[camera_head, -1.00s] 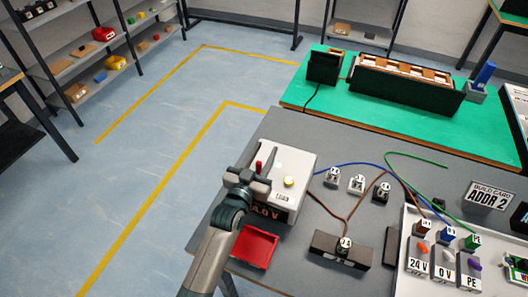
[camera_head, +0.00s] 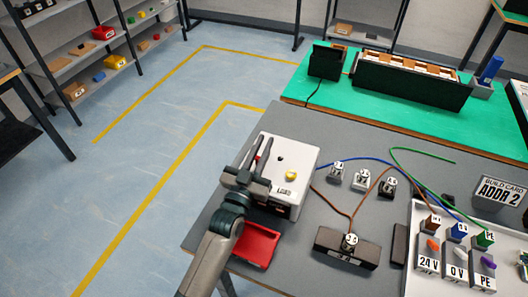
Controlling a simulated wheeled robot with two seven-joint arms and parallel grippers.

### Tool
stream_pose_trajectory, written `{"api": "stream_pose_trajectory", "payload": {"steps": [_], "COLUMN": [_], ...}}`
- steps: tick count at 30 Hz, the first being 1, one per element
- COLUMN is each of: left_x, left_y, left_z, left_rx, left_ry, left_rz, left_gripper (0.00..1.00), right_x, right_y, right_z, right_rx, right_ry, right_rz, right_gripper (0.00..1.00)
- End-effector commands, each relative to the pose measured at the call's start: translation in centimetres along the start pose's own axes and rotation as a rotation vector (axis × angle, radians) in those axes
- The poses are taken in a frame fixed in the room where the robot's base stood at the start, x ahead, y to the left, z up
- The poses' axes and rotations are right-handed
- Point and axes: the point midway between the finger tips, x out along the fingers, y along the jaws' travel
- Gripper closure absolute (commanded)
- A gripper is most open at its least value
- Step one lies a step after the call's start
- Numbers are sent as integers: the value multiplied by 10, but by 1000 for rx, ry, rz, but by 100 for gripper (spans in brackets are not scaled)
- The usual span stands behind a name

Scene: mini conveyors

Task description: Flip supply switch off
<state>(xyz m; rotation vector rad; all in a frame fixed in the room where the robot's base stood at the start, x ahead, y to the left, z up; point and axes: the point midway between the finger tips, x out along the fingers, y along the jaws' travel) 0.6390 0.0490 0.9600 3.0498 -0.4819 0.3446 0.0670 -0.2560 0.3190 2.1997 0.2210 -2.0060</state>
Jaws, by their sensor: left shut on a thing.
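The white supply box (camera_head: 300,150) stands on the left part of the grey table. It has a yellow knob (camera_head: 291,176) and a dark, unlit round indicator (camera_head: 280,158) on top. No lit digits show on its front, which my arm partly covers. The red supply switch (camera_head: 258,155) is at the box's left side, mostly hidden by my gripper. My left gripper (camera_head: 256,168) is over that side of the box, its jaws shut on the switch. My right gripper is not in view.
A red tray (camera_head: 258,246) lies in front of the box, next to my left arm. A dark block with brown wires (camera_head: 345,248), several small labelled connectors and a white terminal panel (camera_head: 418,222) lie to the right. A green mat (camera_head: 300,91) is behind.

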Motion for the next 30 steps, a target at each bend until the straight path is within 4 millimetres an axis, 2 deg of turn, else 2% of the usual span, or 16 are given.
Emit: {"api": "stream_pose_trajectory", "payload": {"steps": [2, 12, 13, 15, 25, 30], "left_x": [-1, -1, -1, -1, -1, 4], "left_y": [0, 0, 0, 0, 0, -2], "left_z": [2, -1, -1, -1, -2, -9], "left_rx": [2, 1, 0, 0, 0, 0], "left_ry": [17, 24, 24, 23, 24, 24], "left_rz": [1, 1, 1, 1, 1, 0], "left_gripper": [100, 100, 79, 67, 67, 67], "right_x": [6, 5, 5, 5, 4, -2], "right_y": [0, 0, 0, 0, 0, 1], "right_z": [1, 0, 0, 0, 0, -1], "right_rx": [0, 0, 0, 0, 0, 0], "right_ry": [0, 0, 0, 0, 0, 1], "right_rz": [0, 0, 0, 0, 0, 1], "right_gripper": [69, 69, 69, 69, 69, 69]}}
